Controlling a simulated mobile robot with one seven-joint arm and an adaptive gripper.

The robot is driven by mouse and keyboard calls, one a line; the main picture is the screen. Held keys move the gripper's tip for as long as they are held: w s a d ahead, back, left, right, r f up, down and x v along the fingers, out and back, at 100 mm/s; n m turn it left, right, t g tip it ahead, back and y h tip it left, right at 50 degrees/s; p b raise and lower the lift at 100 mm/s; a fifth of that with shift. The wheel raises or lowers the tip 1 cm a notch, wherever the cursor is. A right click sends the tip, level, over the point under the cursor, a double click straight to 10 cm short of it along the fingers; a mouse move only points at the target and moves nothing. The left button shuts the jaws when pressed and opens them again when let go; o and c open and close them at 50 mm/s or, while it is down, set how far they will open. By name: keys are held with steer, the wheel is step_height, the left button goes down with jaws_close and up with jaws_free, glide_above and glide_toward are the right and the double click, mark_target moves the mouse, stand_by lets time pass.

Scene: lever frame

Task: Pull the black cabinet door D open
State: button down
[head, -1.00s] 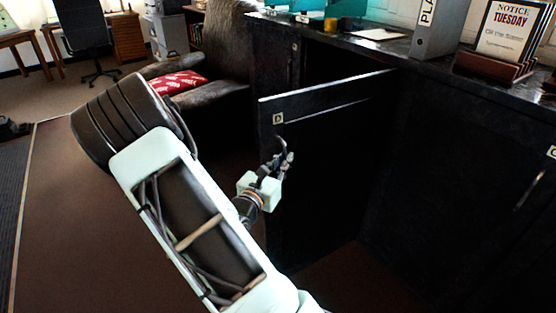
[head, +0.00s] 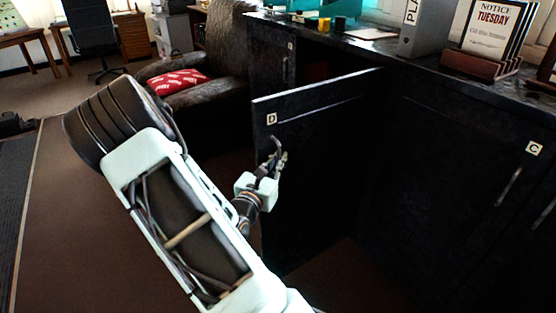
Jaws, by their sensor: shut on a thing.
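The black cabinet door D (head: 320,160) stands swung out from the cabinet front, its small D label (head: 271,119) near the free upper edge. My gripper (head: 277,152) is at the door's outer face, just below the label, shut on the door's handle. The handle itself is mostly hidden by the fingers. Behind the door's top edge, part of the dark cabinet opening (head: 318,72) shows.
The black cabinet (head: 440,130) runs to the right, with a door labelled C (head: 533,148). A binder (head: 425,28) and a notice stand (head: 484,40) are on its top. An armchair (head: 215,75) with a red cushion (head: 178,82) stands behind the door. Brown floor at left is open.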

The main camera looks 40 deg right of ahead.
steer(key=shift+a+f, duration=0.1)
steer(key=shift+a, duration=0.05)
steer(key=c, duration=2.3)
jaws_free()
steer(key=shift+c, duration=0.2)
steer(key=v, duration=1.2)
